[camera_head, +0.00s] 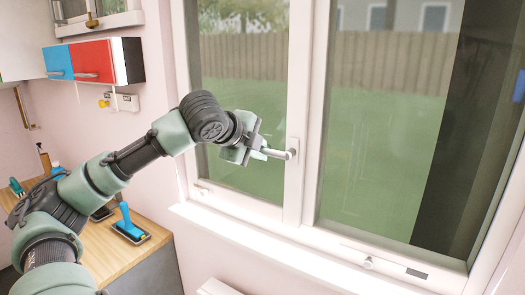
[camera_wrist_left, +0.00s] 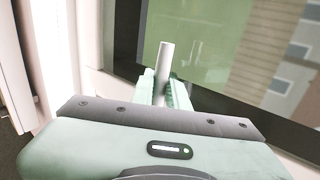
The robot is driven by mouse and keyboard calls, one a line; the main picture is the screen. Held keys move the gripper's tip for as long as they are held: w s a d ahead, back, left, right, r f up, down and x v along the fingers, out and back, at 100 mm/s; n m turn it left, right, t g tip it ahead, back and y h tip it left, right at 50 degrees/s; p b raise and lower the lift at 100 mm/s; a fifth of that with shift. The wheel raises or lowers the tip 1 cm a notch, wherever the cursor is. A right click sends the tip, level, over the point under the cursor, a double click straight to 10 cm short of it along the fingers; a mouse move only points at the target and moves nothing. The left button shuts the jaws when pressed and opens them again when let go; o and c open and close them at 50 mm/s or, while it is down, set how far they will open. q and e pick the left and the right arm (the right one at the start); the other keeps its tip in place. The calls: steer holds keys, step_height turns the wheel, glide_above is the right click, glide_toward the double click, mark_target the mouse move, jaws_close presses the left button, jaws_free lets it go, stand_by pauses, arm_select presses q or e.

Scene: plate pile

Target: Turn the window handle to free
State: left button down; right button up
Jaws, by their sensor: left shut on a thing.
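The window handle (camera_head: 279,154) is a pale lever on the middle frame post of the window. In the head view it lies about level, pointing left from its round base at the post. My left gripper (camera_head: 262,152) is shut on the handle's free end. In the left wrist view the handle (camera_wrist_left: 165,60) stands up as a light bar between the fingers of my left gripper (camera_wrist_left: 167,92). The fingers hide part of the handle. My right gripper is in neither view.
The white window frame (camera_head: 303,110) and sill (camera_head: 260,245) surround the glass. A wooden counter (camera_head: 130,258) with a blue-handled brush (camera_head: 128,222) is at lower left. Red and blue cabinets (camera_head: 92,62) hang at upper left.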

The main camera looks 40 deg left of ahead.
arm_select(q)
steer(key=shift+r, duration=0.1)
steer(key=c, duration=1.7)
jaws_free()
steer(key=b+v, duration=0.3)
steer(key=v, duration=0.4)
steer(key=shift+s+r+b, duration=0.2)
steer(key=shift+s+b, duration=0.1)
steer(key=shift+s, duration=0.05)
steer(key=shift+d, duration=0.1)
